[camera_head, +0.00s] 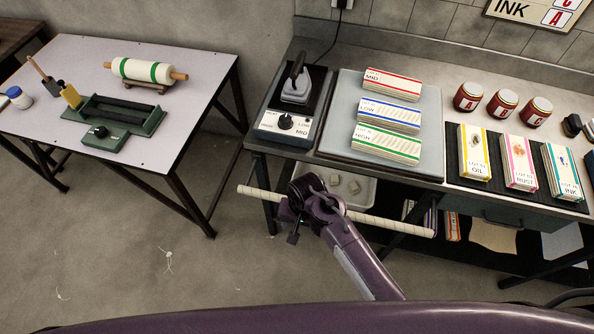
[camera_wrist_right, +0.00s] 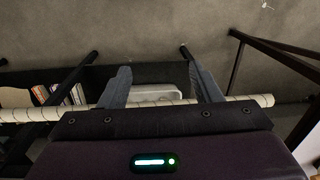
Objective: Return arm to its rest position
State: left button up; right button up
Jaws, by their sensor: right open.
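My right gripper (camera_wrist_right: 156,62) is in the right wrist view, with its two dark fingers apart and bare floor and shelf edge beyond them. In the head view my purple right arm reaches up from the lower right to the front of the workbench, and its fingers are hard to make out. A pale banded rod (camera_head: 390,223) runs crosswise at the arm's end. It also crosses behind the gripper body in the right wrist view (camera_wrist_right: 259,101). I cannot tell what supports it. My left gripper is out of view.
The workbench (camera_head: 331,157) carries a small iron (camera_head: 297,88), labelled cloth stacks (camera_head: 389,115), red jars (camera_head: 500,103) and labelled packs (camera_head: 519,161). A white tray (camera_head: 362,196) sits on its lower shelf. A side table (camera_head: 199,57) holds a rolling pin (camera_head: 142,70). Floor between is open.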

jog(key=s+d+f+n+b, duration=0.1)
jog(key=s+d+f+b, duration=0.1)
jog(key=s+d+f, duration=0.65)
jog(key=s+d+f+n+b, duration=0.1)
jog(key=s+f+b, duration=0.3)
jog(key=f, duration=0.9)
jog(key=s+d+f+n+b, duration=0.1)
jog(key=s+d+f, duration=0.3)
jog(key=s+f, duration=0.45)
jog(key=s+d+f+n+t+h+b, duration=0.1)
jog(key=s+d+f+n+b, duration=0.1)
jog(key=s+d+f, duration=0.5)
jog(key=s, duration=0.2)
jog(key=shift+s+f, duration=0.25)
jog(key=shift+s, duration=0.1)
